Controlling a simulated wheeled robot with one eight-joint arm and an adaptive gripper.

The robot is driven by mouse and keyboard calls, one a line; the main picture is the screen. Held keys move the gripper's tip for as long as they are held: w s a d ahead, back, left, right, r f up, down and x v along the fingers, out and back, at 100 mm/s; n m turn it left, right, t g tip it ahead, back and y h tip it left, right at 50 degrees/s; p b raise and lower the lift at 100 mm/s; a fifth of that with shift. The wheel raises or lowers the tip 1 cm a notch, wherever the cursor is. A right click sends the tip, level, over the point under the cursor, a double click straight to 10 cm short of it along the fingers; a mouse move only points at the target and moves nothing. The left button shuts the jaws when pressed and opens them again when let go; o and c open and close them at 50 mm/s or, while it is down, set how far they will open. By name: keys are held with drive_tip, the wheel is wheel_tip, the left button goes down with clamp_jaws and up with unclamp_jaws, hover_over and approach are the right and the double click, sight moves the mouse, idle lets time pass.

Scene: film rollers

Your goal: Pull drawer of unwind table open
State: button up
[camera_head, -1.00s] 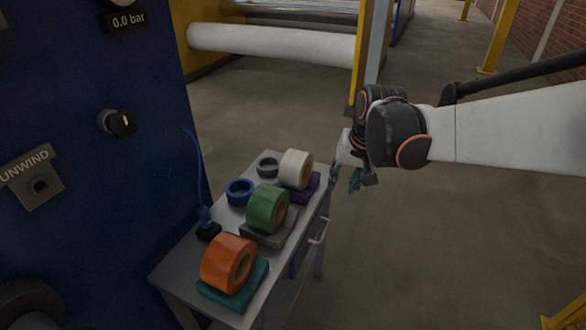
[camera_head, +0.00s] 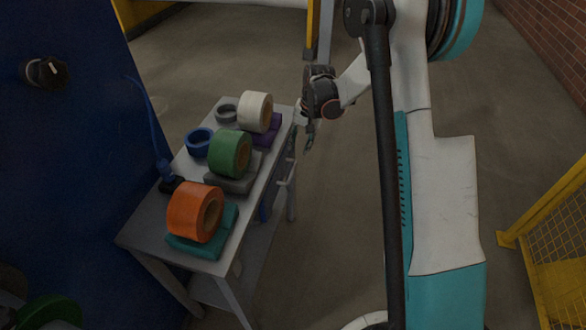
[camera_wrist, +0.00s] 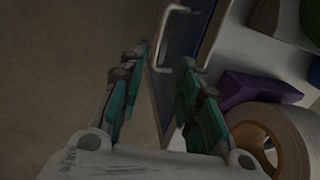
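The unwind table (camera_head: 140,232) is a small grey table on the left in the head view. Its blue drawer (camera_head: 266,207) is under the top on the right side, with a pale bar handle (camera_head: 286,182). My gripper (camera_head: 308,146) is beside the table's far right corner, pointing down. In the wrist view my gripper (camera_wrist: 164,58) has its two teal-padded fingers apart, with nothing held. The handle (camera_wrist: 170,35) shows just beyond and between the fingertips, with the blue drawer front (camera_wrist: 205,35) to its right. I cannot tell whether the fingers are around the handle.
On the tabletop are orange (camera_head: 194,212), green (camera_head: 230,154) and white (camera_head: 255,111) rolls on coloured blocks, and blue (camera_head: 199,142) and dark (camera_head: 226,113) rings. A dark blue machine panel (camera_head: 70,130) is left. A yellow mesh fence (camera_head: 555,245) is right. Floor right of the table is open.

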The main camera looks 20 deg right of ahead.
sight(292, 171)
drive_tip(key=f+b, duration=0.1)
drive_tip(key=f, duration=0.3)
drive_tip(key=w+a+f+b, duration=0.1)
drive_tip(key=f+b, duration=0.1)
drive_tip(key=f, duration=0.2)
drive_tip(key=a+f+b, duration=0.1)
drive_tip(key=f, duration=0.4)
drive_tip(key=shift+w+b, duration=0.15)
drive_tip(key=shift+b, duration=0.25)
clamp_jaws()
